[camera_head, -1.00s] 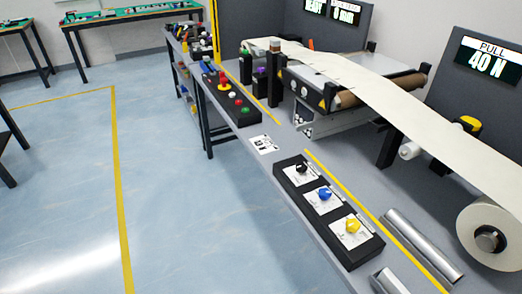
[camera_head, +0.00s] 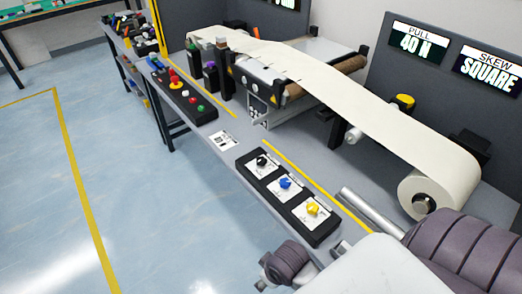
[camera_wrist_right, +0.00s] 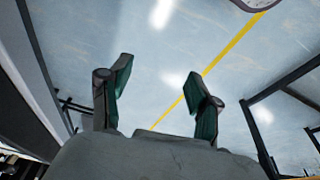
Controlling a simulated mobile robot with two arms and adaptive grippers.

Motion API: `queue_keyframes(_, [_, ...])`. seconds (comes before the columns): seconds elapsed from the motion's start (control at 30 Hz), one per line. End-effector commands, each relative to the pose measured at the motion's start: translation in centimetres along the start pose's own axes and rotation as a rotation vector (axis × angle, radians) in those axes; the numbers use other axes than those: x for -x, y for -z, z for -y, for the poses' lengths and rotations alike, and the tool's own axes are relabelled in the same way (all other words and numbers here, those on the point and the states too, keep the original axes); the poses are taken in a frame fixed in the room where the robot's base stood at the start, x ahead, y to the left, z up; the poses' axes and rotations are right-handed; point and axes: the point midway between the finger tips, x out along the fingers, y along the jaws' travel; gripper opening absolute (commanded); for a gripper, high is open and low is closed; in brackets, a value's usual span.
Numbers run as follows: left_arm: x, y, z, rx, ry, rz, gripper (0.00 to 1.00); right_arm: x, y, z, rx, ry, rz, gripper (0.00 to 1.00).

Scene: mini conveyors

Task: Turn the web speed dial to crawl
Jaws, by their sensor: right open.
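A black panel (camera_head: 264,184) on the front edge of the grey bench carries three knobs on white labels. They are a black knob (camera_head: 262,160), a blue knob (camera_head: 285,183) and a yellow knob (camera_head: 312,208). The label text is too small to read, so I cannot tell which is the web speed dial. My right arm enters the head view at the bottom right, close to the panel's near end. In the right wrist view my right gripper (camera_wrist_right: 160,70) is open and empty, with floor behind its green-padded fingers. My left gripper is not in view.
A white web runs from a large roll (camera_head: 418,198) over rollers behind the panel. A metal bar (camera_head: 355,206) lies behind the yellow line. A button box (camera_head: 185,97) with a red button stands farther along the bench. Floor left of the bench is clear.

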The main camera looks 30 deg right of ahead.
Motion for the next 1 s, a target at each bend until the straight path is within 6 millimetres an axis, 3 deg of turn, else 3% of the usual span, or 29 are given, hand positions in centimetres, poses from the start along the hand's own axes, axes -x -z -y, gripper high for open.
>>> queue_keyframes(0.03, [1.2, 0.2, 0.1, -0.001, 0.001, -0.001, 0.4, 2.6, 1.8, -0.2, 0.014, 0.002, -0.012, 0.62])
queue_keyframes(0.13, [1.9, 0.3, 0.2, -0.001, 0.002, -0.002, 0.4, 4.7, 4.2, -0.4, 0.043, 0.016, -0.004, 0.62])
queue_keyframes(0.37, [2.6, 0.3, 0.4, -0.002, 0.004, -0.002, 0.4, 5.7, 8.6, -1.4, 0.101, 0.031, 0.033, 0.62])
queue_keyframes(0.57, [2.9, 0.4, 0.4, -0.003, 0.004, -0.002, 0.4, 5.5, 13.5, -4.0, 0.137, 0.025, 0.084, 0.62])
queue_keyframes(0.67, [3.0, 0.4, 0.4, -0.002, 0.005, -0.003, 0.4, 5.7, 17.0, -6.6, 0.14, 0.01, 0.123, 0.62])
queue_keyframes(0.77, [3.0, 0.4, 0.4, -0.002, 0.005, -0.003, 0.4, 6.7, 21.1, -10.5, 0.116, -0.01, 0.17, 0.62])
queue_keyframes(0.9, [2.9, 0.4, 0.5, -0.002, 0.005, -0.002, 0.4, 9.8, 26.3, -16.6, 0.036, -0.026, 0.222, 0.62])
queue_keyframes(1.0, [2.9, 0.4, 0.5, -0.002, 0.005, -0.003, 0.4, 12.6, 28.8, -20.2, -0.031, -0.024, 0.24, 0.62])
